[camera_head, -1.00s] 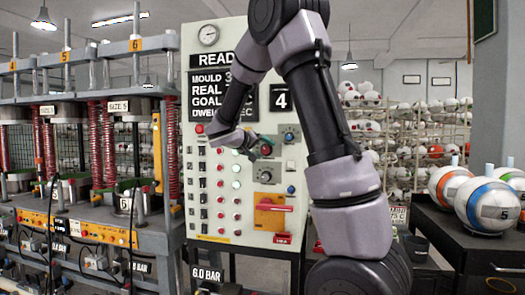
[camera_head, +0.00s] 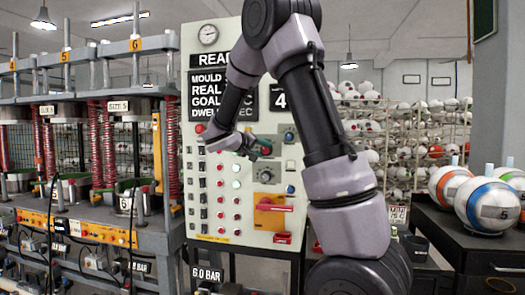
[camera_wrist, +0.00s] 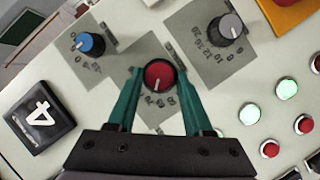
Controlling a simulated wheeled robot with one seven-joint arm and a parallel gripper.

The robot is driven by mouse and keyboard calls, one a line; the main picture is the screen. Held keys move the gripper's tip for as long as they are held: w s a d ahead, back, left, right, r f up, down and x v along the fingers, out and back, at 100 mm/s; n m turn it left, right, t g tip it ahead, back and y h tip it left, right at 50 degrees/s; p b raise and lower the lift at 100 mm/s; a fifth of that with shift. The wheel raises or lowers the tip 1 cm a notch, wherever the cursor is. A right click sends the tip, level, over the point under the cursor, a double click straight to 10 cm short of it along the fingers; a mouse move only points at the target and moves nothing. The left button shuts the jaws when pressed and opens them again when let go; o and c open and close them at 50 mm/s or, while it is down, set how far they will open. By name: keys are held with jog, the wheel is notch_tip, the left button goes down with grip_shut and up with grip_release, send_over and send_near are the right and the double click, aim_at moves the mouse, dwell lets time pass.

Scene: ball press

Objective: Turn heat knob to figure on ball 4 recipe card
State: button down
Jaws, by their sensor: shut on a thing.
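In the wrist view the red knob (camera_wrist: 159,75) sits on a grey scale plate (camera_wrist: 150,50) on the panel. My gripper (camera_wrist: 160,72) has its two green fingers shut on the knob's sides. The knob's white mark points toward the bottom of the picture, at the printed figures, which are partly hidden and too small to read surely. In the head view my gripper (camera_head: 251,145) is at the panel's middle. A small white card (camera_head: 397,214) right of my arm appears to end in "75 C"; I cannot tell which ball it is for.
A blue knob (camera_wrist: 90,43) and a grey knob (camera_wrist: 230,25) flank the red one. Presses (camera_head: 90,220) stand left; balls (camera_head: 485,203) rest on a black cart (camera_head: 465,235) at right.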

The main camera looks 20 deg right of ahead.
jog(key=n+h, duration=0.2)
jog(key=n, duration=0.1)
jog(key=shift+a+f, duration=0.1)
jog(key=shift+f, duration=0.15)
jog(key=shift+f+n+t+h, duration=0.1)
jog(key=shift+n+t+h, duration=0.5)
jog(key=shift+n, duration=1.2)
jog(key=shift+c, duration=1.5)
grip_release()
jog(key=v, duration=1)
jog(key=shift+a+f, duration=0.15)
jog(key=shift+a, duration=0.25)
jog(key=shift+s, duration=0.1)
